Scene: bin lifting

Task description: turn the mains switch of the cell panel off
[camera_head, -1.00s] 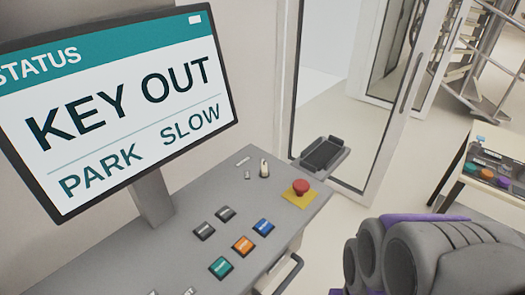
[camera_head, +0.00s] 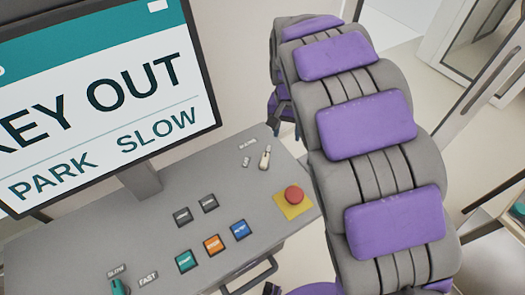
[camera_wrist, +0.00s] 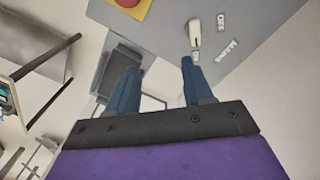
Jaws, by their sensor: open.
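The cell panel (camera_head: 150,225) is a grey sloped console. Its mains switch (camera_head: 265,157) is a small cream lever near the far right corner, beside a MAINS label. In the wrist view the lever (camera_wrist: 195,32) sits near the top, with OFF and MAINS labels to its right. Its lower end there is close to a small label that seems to read ON. My gripper (camera_wrist: 157,66) is open and empty, its two blue fingers apart. The lever appears just beyond the right fingertip, with no contact visible.
A red emergency button (camera_head: 293,195) on a yellow plate is close to the switch. Several push buttons (camera_head: 212,245) and a SLOW/FAST selector (camera_head: 119,286) lie further left. A status screen (camera_head: 100,95) reads KEY OUT, PARK, SLOW. A glass door (camera_head: 475,60) stands at right.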

